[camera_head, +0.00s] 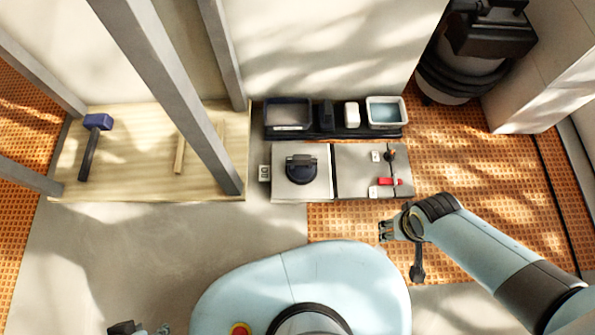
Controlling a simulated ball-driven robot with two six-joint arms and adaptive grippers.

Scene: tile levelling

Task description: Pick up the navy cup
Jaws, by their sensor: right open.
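The navy cup (301,168), a dark round suction cup with a handle across its top, sits on a pale grey tile (284,190) in the middle of the view. My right gripper (384,231) is open and empty. It is to the right of the cup and nearer to my body, just past the tiles' near edge and apart from the cup. My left gripper (127,328) shows only partly at the bottom left edge, far from the cup. Its jaws are too cut off to read.
A second tile (350,160) with a red piece (389,181) and small white pieces adjoins on the right. A black tray (330,135) with containers stands behind. Bare grey floor lies left-front.

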